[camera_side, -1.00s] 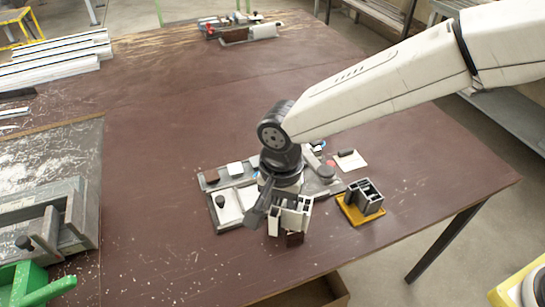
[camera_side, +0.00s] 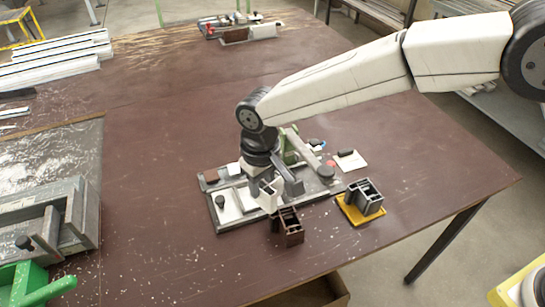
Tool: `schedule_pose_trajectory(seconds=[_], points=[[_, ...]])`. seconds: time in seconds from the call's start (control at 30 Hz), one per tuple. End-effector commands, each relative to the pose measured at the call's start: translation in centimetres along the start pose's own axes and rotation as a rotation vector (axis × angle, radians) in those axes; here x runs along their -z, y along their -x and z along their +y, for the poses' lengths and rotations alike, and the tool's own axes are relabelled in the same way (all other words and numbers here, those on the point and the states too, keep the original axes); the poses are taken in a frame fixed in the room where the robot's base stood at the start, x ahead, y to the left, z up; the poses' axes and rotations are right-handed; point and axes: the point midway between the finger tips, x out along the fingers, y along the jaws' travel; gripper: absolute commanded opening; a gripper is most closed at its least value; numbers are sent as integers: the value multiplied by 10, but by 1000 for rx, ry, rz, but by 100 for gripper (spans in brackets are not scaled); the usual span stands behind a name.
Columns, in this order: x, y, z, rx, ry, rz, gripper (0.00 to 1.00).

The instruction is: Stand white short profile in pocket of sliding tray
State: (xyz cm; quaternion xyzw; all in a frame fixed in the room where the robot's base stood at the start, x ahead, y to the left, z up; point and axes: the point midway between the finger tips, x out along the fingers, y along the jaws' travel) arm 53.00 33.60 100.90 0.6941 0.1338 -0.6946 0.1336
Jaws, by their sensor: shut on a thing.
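My gripper (camera_side: 274,182) is shut on the white short profile (camera_side: 267,198) and holds it roughly upright. The profile is over the front part of the grey clamp fixture (camera_side: 222,226), just right of a white plate with a dark knob (camera_side: 229,209). I cannot tell whether that plate is the sliding tray. No pocket can be made out; the gripper and profile cover that part of the fixture. Whether the profile's lower end touches the fixture is unclear.
A dark brown profile (camera_side: 291,232) stands just right of and in front of the white one. A dark grey profile (camera_side: 366,194) stands on a yellow tray (camera_side: 352,216) further right. A green part (camera_side: 289,147) rises behind my gripper.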

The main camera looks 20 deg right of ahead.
Motion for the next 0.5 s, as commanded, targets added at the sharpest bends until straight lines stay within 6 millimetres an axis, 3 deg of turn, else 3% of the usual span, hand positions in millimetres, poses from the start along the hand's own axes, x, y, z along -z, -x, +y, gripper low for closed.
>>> schedule_pose_trajectory(seconds=[0.5], points=[[30, -8, 10, 0, 544, 0, 0]])
